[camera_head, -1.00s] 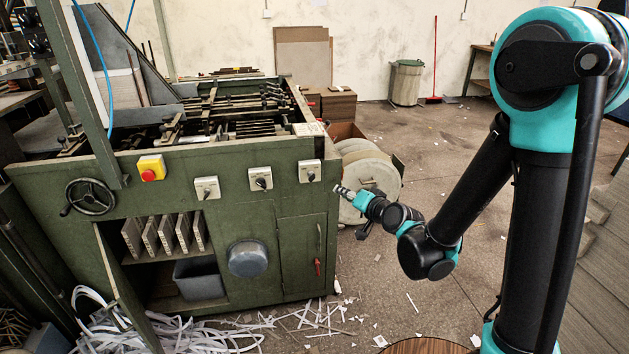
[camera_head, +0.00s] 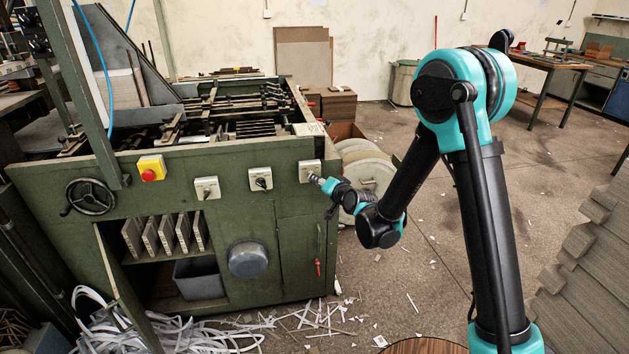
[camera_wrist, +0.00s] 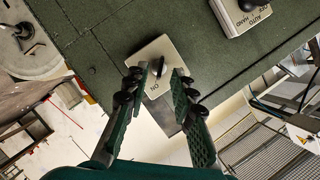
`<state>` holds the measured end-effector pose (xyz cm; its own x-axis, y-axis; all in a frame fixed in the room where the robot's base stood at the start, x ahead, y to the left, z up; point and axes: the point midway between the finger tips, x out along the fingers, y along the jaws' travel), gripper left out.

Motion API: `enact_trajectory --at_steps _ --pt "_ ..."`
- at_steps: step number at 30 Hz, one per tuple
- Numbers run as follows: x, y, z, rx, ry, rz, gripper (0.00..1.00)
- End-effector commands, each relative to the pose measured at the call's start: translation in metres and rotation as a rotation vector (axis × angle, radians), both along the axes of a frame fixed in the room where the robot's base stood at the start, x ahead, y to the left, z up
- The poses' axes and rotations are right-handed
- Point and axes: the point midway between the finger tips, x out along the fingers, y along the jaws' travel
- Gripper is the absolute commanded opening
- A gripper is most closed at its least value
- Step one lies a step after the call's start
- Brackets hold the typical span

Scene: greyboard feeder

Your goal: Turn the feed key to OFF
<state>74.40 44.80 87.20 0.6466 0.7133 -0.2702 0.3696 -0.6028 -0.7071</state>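A pale switch plate with a black key is the rightmost of three on the green machine front (camera_head: 309,166). In the wrist view the plate (camera_wrist: 176,52) fills the middle, with the black key (camera_wrist: 158,66) on it and an ON label below the key. An OFF label cannot be made out. My gripper (camera_wrist: 159,72) is open, its two dark fingers on either side of the key as seen from the wrist. Contact with the key cannot be told. In the head view my gripper (camera_head: 317,180) is right at the plate's lower right corner.
A middle switch (camera_head: 261,179) is marked AUTO and HAND in the wrist view (camera_wrist: 242,12). Another switch (camera_head: 207,188), a red emergency button (camera_head: 149,174) and a handwheel (camera_head: 90,197) are further left. Paper reels (camera_head: 368,174) stand behind my wrist. Paper strips litter the floor.

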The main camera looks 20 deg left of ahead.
Motion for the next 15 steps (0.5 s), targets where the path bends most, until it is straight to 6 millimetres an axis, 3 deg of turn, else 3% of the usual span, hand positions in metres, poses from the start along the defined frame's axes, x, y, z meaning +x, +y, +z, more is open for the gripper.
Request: enact_trajectory --at_steps 6,15 --pt "0.015 0.017 -0.006 -0.001 -0.001 0.000 0.25" --pt "0.018 0.020 -0.007 0.000 0.000 0.000 0.25"
